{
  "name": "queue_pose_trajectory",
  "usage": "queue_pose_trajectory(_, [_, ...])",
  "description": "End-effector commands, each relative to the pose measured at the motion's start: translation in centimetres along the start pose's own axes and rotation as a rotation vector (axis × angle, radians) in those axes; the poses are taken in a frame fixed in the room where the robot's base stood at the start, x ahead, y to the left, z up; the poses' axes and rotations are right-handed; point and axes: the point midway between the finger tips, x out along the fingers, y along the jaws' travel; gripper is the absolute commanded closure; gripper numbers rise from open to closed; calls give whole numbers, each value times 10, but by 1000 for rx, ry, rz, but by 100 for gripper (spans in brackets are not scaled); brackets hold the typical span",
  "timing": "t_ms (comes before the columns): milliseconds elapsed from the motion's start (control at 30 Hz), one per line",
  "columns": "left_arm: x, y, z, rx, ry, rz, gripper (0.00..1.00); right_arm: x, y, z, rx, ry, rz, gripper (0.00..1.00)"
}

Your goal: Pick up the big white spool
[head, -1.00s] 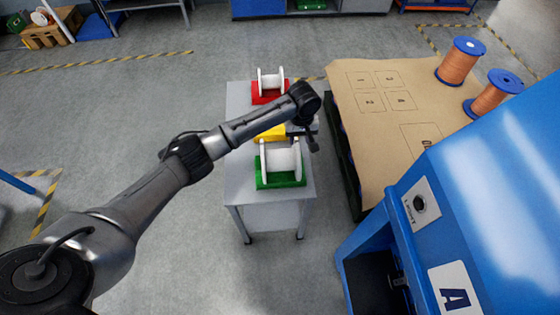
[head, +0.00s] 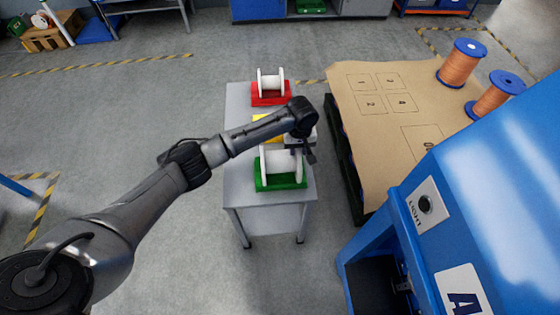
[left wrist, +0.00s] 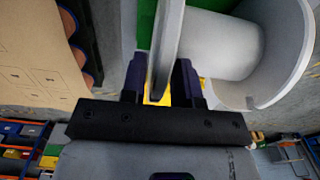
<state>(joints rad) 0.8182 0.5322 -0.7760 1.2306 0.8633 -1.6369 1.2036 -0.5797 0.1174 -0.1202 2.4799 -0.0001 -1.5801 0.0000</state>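The big white spool (head: 282,166) sits on the green holder (head: 262,183) at the near end of the grey table. My left gripper (head: 304,151) is at the spool's right end, near its upper rim. In the left wrist view, the spool's drum (left wrist: 215,45) lies to the right, and one flange (left wrist: 166,45) runs edge-on between my left gripper's fingers (left wrist: 160,85). The fingers stand apart on either side of that flange, and a gap shows between them. Firm contact does not show. My right gripper is not in view.
A smaller white spool (head: 271,83) sits on a red holder (head: 258,98) at the table's far end. A yellow holder (head: 262,122) is between, partly hidden by my arm. At right are a brown-topped table (head: 370,140) with copper spools (head: 461,63) and a blue machine (head: 480,170).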

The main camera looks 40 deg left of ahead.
Motion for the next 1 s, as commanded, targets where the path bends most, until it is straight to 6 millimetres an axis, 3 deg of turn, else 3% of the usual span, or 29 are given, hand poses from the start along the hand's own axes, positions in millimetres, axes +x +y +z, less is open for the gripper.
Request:
queue_pose_trajectory(300, [0,0,0,0,0,0,100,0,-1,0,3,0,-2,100])
queue_pose_trajectory(1000, [-4,0,0,0,1,2,100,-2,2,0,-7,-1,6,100])
